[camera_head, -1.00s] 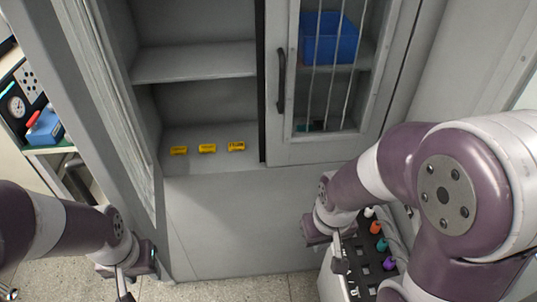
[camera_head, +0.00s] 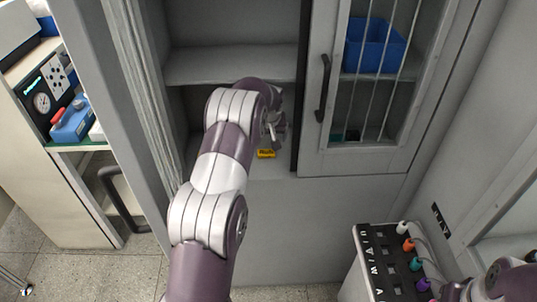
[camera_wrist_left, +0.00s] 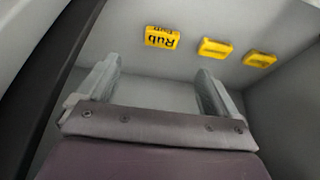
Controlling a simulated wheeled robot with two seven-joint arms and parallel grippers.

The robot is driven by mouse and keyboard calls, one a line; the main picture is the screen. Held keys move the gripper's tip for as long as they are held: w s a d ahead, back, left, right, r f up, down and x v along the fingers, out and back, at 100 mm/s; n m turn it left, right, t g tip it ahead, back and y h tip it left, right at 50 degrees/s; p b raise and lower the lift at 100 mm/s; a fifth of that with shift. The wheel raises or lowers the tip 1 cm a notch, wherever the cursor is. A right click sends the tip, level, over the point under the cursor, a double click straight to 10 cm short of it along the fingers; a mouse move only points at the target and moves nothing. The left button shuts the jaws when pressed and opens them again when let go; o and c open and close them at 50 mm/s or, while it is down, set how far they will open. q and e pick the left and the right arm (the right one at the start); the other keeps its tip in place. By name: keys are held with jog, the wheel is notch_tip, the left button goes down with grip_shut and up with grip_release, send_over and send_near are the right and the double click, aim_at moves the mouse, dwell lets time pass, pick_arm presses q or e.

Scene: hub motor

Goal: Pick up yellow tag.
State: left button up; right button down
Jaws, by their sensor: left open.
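Three yellow tags lie in a row on the cabinet's lower shelf in the left wrist view: one with black "Rub" lettering (camera_wrist_left: 162,38), a middle one (camera_wrist_left: 214,48) and a far one (camera_wrist_left: 259,59). In the head view one yellow tag (camera_head: 266,153) shows; my left arm hides the others. My left gripper (camera_head: 276,122) is inside the lower compartment, close to the visible tag. In the left wrist view its fingers (camera_wrist_left: 158,75) are spread with nothing between them, and the tags lie beyond the fingertips. Of my right arm only a part shows at the bottom right; its gripper is out of view.
The cabinet's barred door (camera_head: 372,158) stands right of the compartment, with a blue bin (camera_head: 374,47) behind it. The upper shelf (camera_head: 232,64) is above my left gripper. A box with coloured plugs (camera_head: 378,262) stands at lower right.

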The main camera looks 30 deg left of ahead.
pick_arm(q)
jog(key=p, duration=0.1)
send_over(266, 152)
jog(key=s+d, duration=0.2)
jog(key=f, duration=0.5)
jog(key=shift+a, duration=0.2)
jog(key=x, duration=0.1)
jog(key=p+x, duration=0.1)
jog(key=x, duration=0.1)
jog(key=p+x, duration=0.1)
jog(key=shift+s+f, duration=0.3)
jog(key=shift+f, duration=0.1)
jog(key=shift+w+a+f, duration=0.15)
jog(key=shift+w+f, duration=0.1)
jog(key=shift+f, duration=0.15)
jog(key=shift+s+r, duration=0.1)
jog(key=c, duration=1)
jog(key=shift+c, duration=0.6)
pick_arm(e)
jog(key=r, duration=0.3)
jog(key=shift+w+a+r, duration=0.2)
jog(key=shift+w+r, duration=0.1)
jog(key=shift+w, duration=0.05)
